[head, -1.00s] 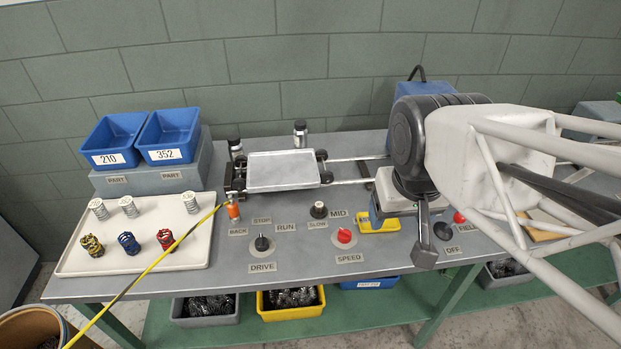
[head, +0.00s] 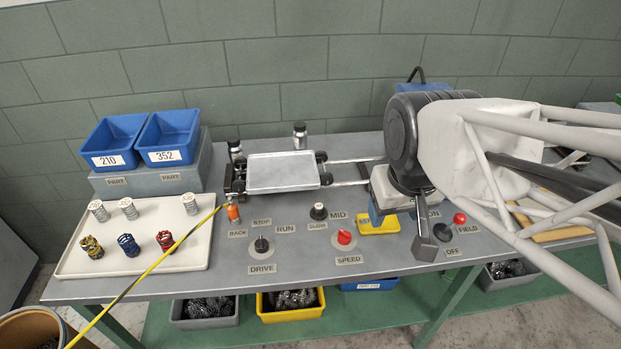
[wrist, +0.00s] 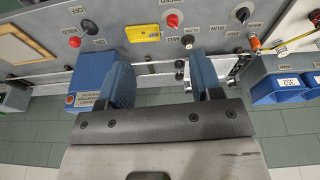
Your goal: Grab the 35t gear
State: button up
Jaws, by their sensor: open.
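I cannot make out a 35t gear in either view. A yellow block or holder (head: 378,224) with a small label lies on the bench beside my gripper; its label is too small to read. It also shows in the wrist view (wrist: 143,33). My gripper (wrist: 163,82) is open, its two blue fingers apart with nothing between them. It hangs above the bench; in the head view only a dark finger (head: 424,240) shows clearly, right of the yellow block. My arm hides part of the bench's right side.
A white tray (head: 190,262) with several springs lies left. Blue bins 210 (head: 110,160) and 352 (head: 165,156) stand behind it. The carriage plate (head: 283,172) sits on rails.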

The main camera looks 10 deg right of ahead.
jog(key=w+a+f+n+g, duration=0.1)
jog(key=w+f+n, duration=0.2)
jog(key=w+n, duration=0.3)
jog(key=w+a+f+n, duration=0.2)
jog(key=w+f+n, duration=0.15)
jog(key=w, duration=0.55)
jog(key=n+g, duration=0.2)
jog(key=n, duration=0.9)
send_over(319, 206)
jog(key=f, duration=1.3)
jog(key=shift+s+d, duration=0.1)
jog(key=shift+s, duration=0.2)
jog(key=shift+w+f+n, duration=0.35)
jog(key=shift+f+n, duration=0.1)
jog(key=shift+f, duration=0.1)
jog(key=shift+f, duration=0.1)
jog(key=shift+f, duration=1.15)
jog(key=shift+f, duration=0.15)
